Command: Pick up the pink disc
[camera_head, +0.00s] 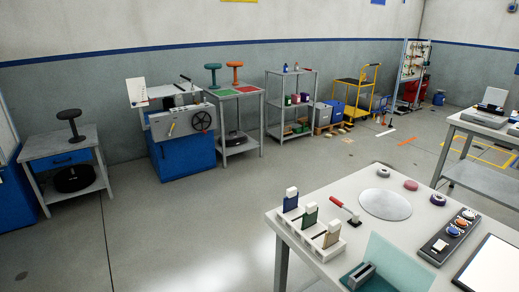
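A small pink disc (411,185) lies flat on the light grey table (330,180) in the right foreground. It sits between a grey disc (383,172) and a dark blue disc with a white centre (438,199), apart from both. A large round silver plate (385,204) lies just in front of it. Neither of my grippers is in view.
The table also holds a white rack (312,232) with coloured blocks, a red-handled tool (345,208), a dark tray (450,236) with round pieces and a teal sheet (405,262). A second table (480,135) stands behind right. Open floor (190,225) lies to the left.

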